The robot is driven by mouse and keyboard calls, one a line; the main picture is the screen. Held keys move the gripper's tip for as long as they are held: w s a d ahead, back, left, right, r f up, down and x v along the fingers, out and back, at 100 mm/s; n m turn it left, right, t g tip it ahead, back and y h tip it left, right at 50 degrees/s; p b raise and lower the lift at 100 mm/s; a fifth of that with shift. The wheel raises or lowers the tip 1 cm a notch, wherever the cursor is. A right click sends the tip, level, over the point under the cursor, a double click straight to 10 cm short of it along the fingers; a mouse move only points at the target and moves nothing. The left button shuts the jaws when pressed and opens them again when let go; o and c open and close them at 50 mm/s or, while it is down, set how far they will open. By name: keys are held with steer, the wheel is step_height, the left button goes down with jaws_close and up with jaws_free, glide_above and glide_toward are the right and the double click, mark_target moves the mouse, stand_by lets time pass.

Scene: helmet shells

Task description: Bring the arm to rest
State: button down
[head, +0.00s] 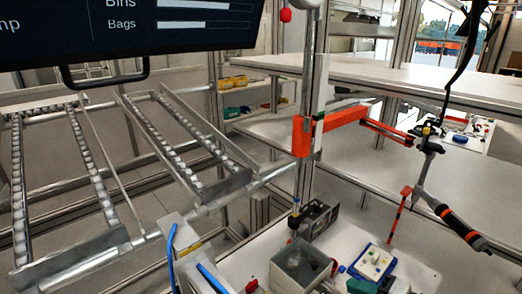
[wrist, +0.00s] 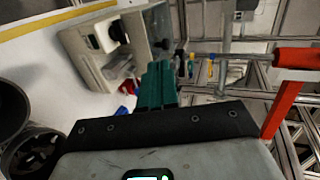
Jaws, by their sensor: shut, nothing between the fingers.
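In the wrist view the teal fingers of my gripper (wrist: 158,85) point away from the camera beyond its dark mount. They are together, with nothing seen between them. A beige device (wrist: 92,45) with a dark knob stands just past them to the left, and small red and blue pieces (wrist: 127,87) lie beside the fingers. I cannot tell from this view whether the fingers touch anything.
In the head view a grey open bin (head: 297,270), a dark box (head: 316,218) and a blue-and-white device (head: 373,263) crowd the white bench. An orange bracket (head: 335,120) reaches right from a metal post, with a tool (head: 452,222) hanging. Roller rails (head: 150,130) stand left.

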steer(key=s+a+f+n+g+h, duration=0.2)
steer(key=s+a+f+n+g, duration=0.15)
steer(key=s+f, duration=0.4)
steer(key=s+d+f+n+g+h, duration=0.1)
steer(key=s+f+n+g+h, duration=0.1)
steer(key=s, duration=0.5)
steer(key=s+d+f+n+g+h+b, duration=0.1)
steer(key=s+d+f+n+g+h, duration=0.1)
steer(key=s, duration=0.6)
steer(key=s+d+f+n+g+h, duration=0.2)
steer(key=s+f, duration=0.1)
steer(key=s, duration=0.4)
steer(key=shift+s+f+h, duration=0.25)
steer(key=shift+f+h, duration=0.05)
